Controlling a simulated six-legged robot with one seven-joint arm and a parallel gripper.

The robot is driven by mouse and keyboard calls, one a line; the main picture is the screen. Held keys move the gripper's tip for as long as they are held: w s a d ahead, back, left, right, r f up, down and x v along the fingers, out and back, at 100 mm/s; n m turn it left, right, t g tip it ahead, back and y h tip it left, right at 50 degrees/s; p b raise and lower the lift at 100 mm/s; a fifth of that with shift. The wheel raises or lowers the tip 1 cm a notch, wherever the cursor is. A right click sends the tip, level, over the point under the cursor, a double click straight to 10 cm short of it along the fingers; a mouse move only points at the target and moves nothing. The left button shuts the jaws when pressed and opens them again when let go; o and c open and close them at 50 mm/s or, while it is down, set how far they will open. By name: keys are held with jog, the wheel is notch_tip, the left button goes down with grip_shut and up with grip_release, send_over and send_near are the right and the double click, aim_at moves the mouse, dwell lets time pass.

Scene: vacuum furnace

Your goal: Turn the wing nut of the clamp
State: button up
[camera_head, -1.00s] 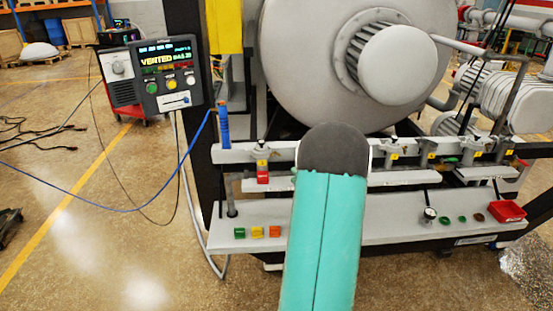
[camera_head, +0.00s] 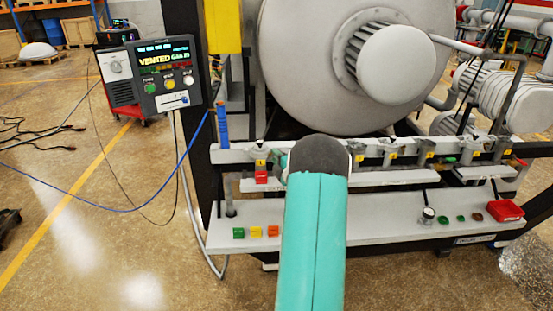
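My teal arm (camera_head: 312,240) with its dark grey rounded joint (camera_head: 320,156) rises through the middle of the view. My gripper is not in view; the arm hides what lies behind it. Small grey fittings with yellow tags sit along a pale horizontal rail: one (camera_head: 261,155) left of the arm, above a red block (camera_head: 262,177), and several (camera_head: 391,150) to its right. The clamp and its wing nut cannot be told apart from these fittings at this size, or they are behind the arm.
A pale shelf (camera_head: 390,232) below the rail holds green, yellow and orange blocks (camera_head: 256,232), a round gauge (camera_head: 428,213) and a red tray (camera_head: 505,210). The large furnace vessel (camera_head: 300,60) stands behind. A control panel (camera_head: 165,75) and blue cable (camera_head: 130,208) are left.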

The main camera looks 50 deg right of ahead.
grip_shut()
jog(key=shift+m, duration=0.3)
jog(key=m+t+h, duration=0.1)
jog(key=m, duration=0.2)
jog(key=shift+f, duration=0.2)
jog(key=m+h, duration=0.1)
jog(key=m, duration=0.1)
jog(key=m+h, duration=0.1)
jog(key=m, duration=0.1)
jog(key=shift+w+a+f+t, duration=0.1)
jog(key=shift+f+t, duration=0.05)
jog(key=shift+t, duration=0.15)
jog(key=m+h, duration=0.1)
jog(key=m, duration=0.2)
jog(key=m+h, duration=0.2)
jog(key=m, duration=0.2)
jog(key=shift+w+a+f+m+g, duration=0.1)
jog(key=shift+w+a+m+g, duration=0.05)
jog(key=shift+m+g, duration=0.2)
jog(key=m+g+h, duration=0.1)
jog(key=m, duration=0.2)
jog(key=m+g+h, duration=0.1)
jog(key=m, duration=0.3)
jog(key=shift+w+a+h, duration=0.1)
jog(key=shift+h, duration=0.3)
jog(key=shift+m+g, duration=0.25)
